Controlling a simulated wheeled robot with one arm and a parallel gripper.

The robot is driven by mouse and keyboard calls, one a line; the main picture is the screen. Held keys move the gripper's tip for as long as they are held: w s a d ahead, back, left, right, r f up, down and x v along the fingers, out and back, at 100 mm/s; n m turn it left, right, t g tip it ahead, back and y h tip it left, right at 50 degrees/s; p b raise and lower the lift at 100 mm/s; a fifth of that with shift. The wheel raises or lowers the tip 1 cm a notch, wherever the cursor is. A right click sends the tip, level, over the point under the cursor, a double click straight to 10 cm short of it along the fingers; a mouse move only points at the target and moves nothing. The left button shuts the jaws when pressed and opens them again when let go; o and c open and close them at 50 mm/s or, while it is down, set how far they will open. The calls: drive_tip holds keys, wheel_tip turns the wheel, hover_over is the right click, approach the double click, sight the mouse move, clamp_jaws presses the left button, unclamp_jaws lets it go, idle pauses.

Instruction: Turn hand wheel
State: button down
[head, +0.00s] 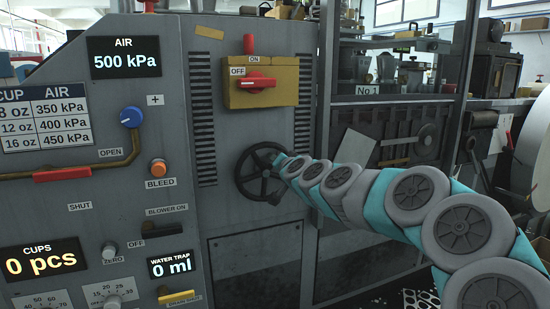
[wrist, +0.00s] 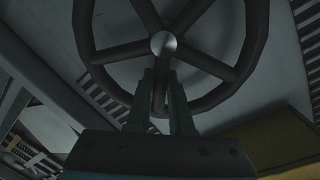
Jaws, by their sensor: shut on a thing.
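The dark hand wheel (head: 243,177) is mounted on the grey machine panel, below the yellow switch box in the head view. In the wrist view the hand wheel (wrist: 84,32) fills the upper middle, with spokes and a bright round hub. My arm reaches in from the right to the wheel, and its end hides part of the wheel's right side in the head view. In the wrist view my gripper (wrist: 160,85) has its two fingers on either side of a spoke just below the hub, shut on it. The fingertips are dark and partly hard to make out.
The yellow box with a red switch (head: 257,84) stands out above the wheel, its handle by the OFF label. The panel at left carries a blue knob (head: 131,117), an orange bleed button (head: 158,167) and displays. A metal rack (head: 395,140) stands to the right.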

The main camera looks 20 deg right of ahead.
drive_tip(key=shift+d+f+m+y, duration=0.15)
drive_tip(key=shift+d+f+m, duration=0.1)
drive_tip(key=shift+m, duration=0.35)
drive_tip(key=shift+d+f+m+y, duration=0.1)
drive_tip(key=shift+d+m+y, duration=0.1)
drive_tip(key=shift+m, duration=0.4)
drive_tip(key=shift+d+f+m+y, duration=0.15)
drive_tip(key=shift+f+m, duration=0.15)
drive_tip(key=shift+m, duration=0.35)
drive_tip(key=shift+d+f+m+y, duration=0.1)
drive_tip(key=shift+f+m, duration=0.15)
drive_tip(key=shift+m, duration=0.4)
drive_tip(key=c, duration=0.8)
unclamp_jaws()
drive_tip(key=shift+s+d+r, duration=0.1)
drive_tip(key=shift+s+r, duration=0.1)
drive_tip(key=shift+s, duration=1.75)
drive_tip(key=shift+s+r, duration=0.2)
drive_tip(key=shift+s, duration=1.7)
